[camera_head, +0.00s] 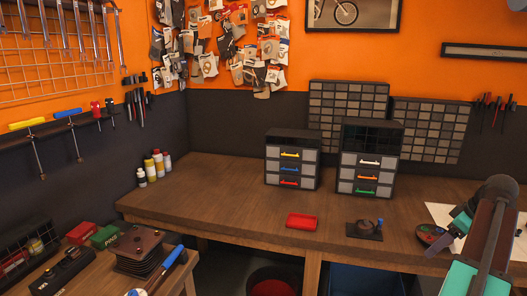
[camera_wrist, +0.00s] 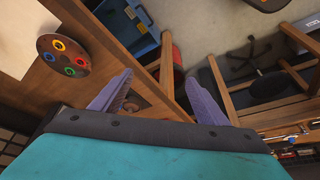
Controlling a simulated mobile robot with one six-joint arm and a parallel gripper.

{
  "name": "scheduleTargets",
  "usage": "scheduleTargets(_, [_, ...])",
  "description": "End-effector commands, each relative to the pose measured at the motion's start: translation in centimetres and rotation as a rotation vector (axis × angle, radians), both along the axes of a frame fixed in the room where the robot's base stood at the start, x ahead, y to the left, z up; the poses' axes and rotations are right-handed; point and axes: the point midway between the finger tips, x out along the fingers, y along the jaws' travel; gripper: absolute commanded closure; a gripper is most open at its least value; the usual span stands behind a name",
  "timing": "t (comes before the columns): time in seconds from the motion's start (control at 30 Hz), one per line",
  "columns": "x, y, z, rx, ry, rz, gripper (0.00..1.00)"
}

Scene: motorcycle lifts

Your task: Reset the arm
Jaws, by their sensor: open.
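My gripper (camera_wrist: 157,97) shows in the wrist view with its two purple fingers spread apart and nothing between them. The wooden workbench (camera_wrist: 105,70) and the floor (camera_wrist: 220,45) are beyond the fingers. In the head view my arm (camera_head: 487,240) rises at the right edge, in front of the workbench's right end (camera_head: 400,215).
A round dish with coloured rings (camera_head: 432,234) lies beside my arm. A red tray (camera_head: 302,221) and a small dark stand (camera_head: 364,231) are on the bench front. Two drawer cabinets (camera_head: 292,160) (camera_head: 368,160) stand behind.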

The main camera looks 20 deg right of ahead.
Motion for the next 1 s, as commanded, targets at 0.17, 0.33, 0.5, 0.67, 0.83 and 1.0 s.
scheduleTargets(0.17, [2.7, 1.8, -2.1, 0.025, 0.012, 0.049, 0.32])
scheduleTargets(0.33, [6.2, 4.8, -5.4, 0.066, 0.033, 0.116, 0.32])
scheduleTargets(0.5, [10.2, 9.5, -10.2, 0.122, 0.069, 0.206, 0.32])
scheduleTargets(0.67, [13.0, 14.4, -14.9, 0.172, 0.113, 0.287, 0.32])
scheduleTargets(0.83, [15.1, 19.9, -19.9, 0.215, 0.168, 0.371, 0.32])
scheduleTargets(1.0, [16.2, 25.5, -24.8, 0.253, 0.228, 0.442, 0.32])
